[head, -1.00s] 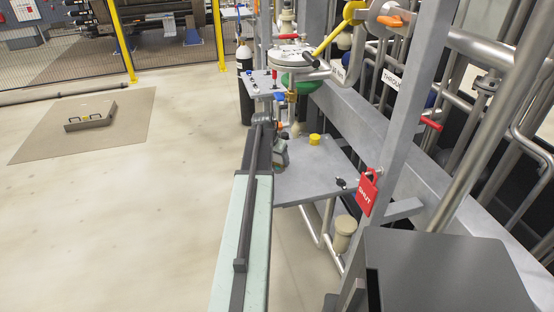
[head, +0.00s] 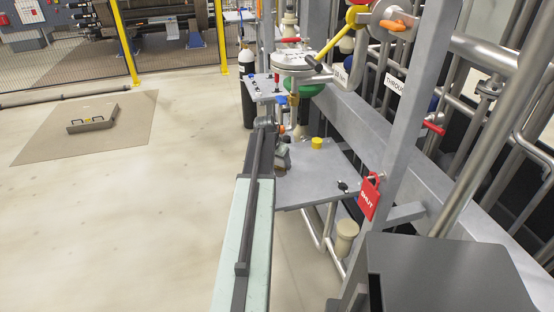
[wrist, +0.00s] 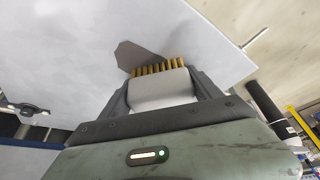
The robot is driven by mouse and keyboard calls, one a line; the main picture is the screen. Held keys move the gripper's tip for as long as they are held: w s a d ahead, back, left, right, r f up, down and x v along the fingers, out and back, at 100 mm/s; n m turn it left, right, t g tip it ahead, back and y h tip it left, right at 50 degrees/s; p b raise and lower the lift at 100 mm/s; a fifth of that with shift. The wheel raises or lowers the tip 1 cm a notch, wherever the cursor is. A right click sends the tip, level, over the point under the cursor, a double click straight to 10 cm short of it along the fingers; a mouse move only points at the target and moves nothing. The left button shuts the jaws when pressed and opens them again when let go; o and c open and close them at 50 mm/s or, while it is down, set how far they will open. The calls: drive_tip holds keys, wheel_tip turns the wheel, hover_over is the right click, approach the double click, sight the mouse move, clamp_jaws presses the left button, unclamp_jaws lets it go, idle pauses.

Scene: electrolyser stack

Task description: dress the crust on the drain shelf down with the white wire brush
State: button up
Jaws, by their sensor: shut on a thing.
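The drain shelf (head: 320,178) is a flat grey plate right of my arm in the head view. Its pale surface (wrist: 215,25) fills the upper part of the wrist view. My gripper (head: 283,157) is over the shelf's left side; in the wrist view my gripper (wrist: 162,88) is shut on the white wire brush (wrist: 160,90). The brush has a white block and a row of brass bristles pointing away from me. A dark grey angular patch, apparently the crust (wrist: 135,57), lies just behind and left of the bristles. Contact between them cannot be told. My arm hides brush and crust in the head view.
A yellow knob (head: 316,143) and a small black fitting (head: 342,186) are on the shelf. A red SHUT tag (head: 369,197) hangs at its right by an upright post. Valves and pipes crowd behind.

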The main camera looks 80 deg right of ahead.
sight(281, 168)
drive_tip(key=shift+s+a+f, duration=0.1)
drive_tip(key=shift+a, duration=0.1)
drive_tip(key=shift+s+a, duration=0.3)
drive_tip(key=shift+a, duration=0.35)
drive_tip(key=shift+s+a, duration=0.3)
drive_tip(key=shift+a, duration=0.3)
drive_tip(key=shift+s+a, duration=0.35)
drive_tip(key=shift+a, duration=0.4)
drive_tip(key=shift+s+a, duration=0.3)
drive_tip(key=shift+a, duration=0.4)
wheel_tip(281, 168, up, 8)
drive_tip(key=p, duration=0.8)
drive_tip(key=shift+d, duration=0.15)
drive_tip(key=shift+f, duration=0.1)
